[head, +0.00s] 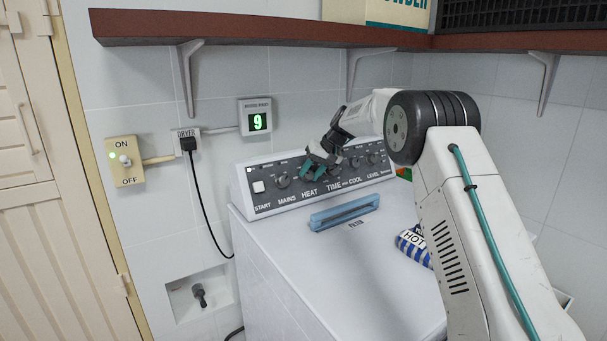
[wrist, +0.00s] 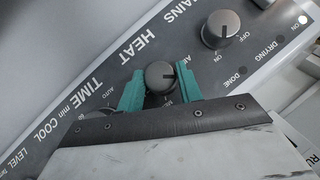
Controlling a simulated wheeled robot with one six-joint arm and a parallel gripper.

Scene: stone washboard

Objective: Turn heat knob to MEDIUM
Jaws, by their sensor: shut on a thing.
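The heat knob (wrist: 160,77) is a dark round knob in the wrist view, beside the HEAT label on the dryer's grey panel. My gripper (wrist: 159,88) has its two teal fingers on either side of the knob, shut on it. A thin mark shows on the knob's top, towards the right finger. The setting labels around it are partly covered by the fingers, so I cannot read which one it points at. In the head view my gripper (head: 319,166) is at the control panel (head: 267,205) above HEAT and hides most of the knob.
The mains knob (wrist: 220,28) is close beside my gripper; more knobs lie to the right in the head view. A blue handle-like piece (head: 345,212) and a blue-striped HOT item (head: 414,245) are on the white dryer top. A brown shelf (head: 260,30) hangs above.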

